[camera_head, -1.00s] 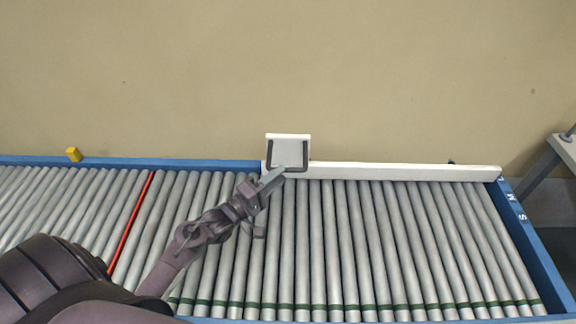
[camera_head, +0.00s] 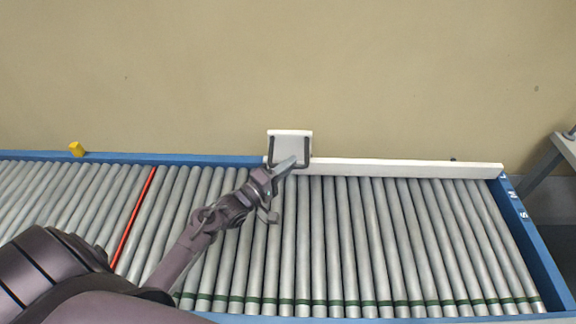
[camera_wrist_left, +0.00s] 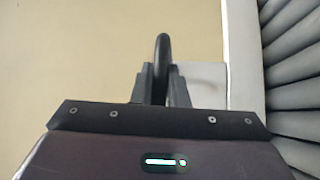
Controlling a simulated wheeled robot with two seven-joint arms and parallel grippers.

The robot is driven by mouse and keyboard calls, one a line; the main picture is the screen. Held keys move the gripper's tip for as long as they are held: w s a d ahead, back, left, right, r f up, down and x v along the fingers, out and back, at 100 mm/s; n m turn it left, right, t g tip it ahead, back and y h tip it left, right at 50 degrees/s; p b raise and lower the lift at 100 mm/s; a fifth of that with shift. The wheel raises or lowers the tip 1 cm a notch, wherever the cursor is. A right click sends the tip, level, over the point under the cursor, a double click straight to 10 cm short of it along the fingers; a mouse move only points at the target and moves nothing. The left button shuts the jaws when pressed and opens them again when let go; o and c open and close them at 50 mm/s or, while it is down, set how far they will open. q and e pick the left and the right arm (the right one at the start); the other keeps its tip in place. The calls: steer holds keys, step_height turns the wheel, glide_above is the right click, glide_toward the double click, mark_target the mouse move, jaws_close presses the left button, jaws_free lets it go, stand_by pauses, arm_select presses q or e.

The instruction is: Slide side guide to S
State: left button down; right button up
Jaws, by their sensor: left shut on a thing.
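The side guide (camera_head: 410,169) is a long white bar along the far edge of the roller conveyor. A white plate (camera_head: 290,135) with a dark U-shaped handle (camera_head: 306,152) stands at its left end. My left gripper (camera_head: 287,164) is shut on the handle; in the left wrist view the handle (camera_wrist_left: 162,48) rises between the fingers (camera_wrist_left: 162,88). The guide's right end lies beside the L mark at the far end of the right blue rail. The M mark (camera_head: 513,196) and S mark (camera_head: 524,216) are nearer me. My right gripper is not in view.
The grey rollers (camera_head: 400,240) in front of the guide are bare. A red strip (camera_head: 134,218) crosses the conveyor on the left. A grey stand (camera_head: 545,168) is beyond the right rail. A tan wall closes the back.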

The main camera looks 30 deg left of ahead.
arm_select(q)
steer(key=shift+s+d+p, duration=0.15)
steer(key=shift+s+p, duration=0.1)
steer(key=shift+p, duration=0.1)
steer(key=s+d+p, duration=0.3)
steer(key=s+p, duration=0.1)
steer(key=s, duration=0.3)
steer(key=s+d+p, duration=0.4)
steer(key=s, duration=0.3)
steer(key=shift+f, duration=0.15)
steer(key=shift+s, duration=0.1)
steer(key=c, duration=1.7)
jaws_free()
steer(key=shift+o, duration=1.3)
steer(key=shift+s, duration=0.1)
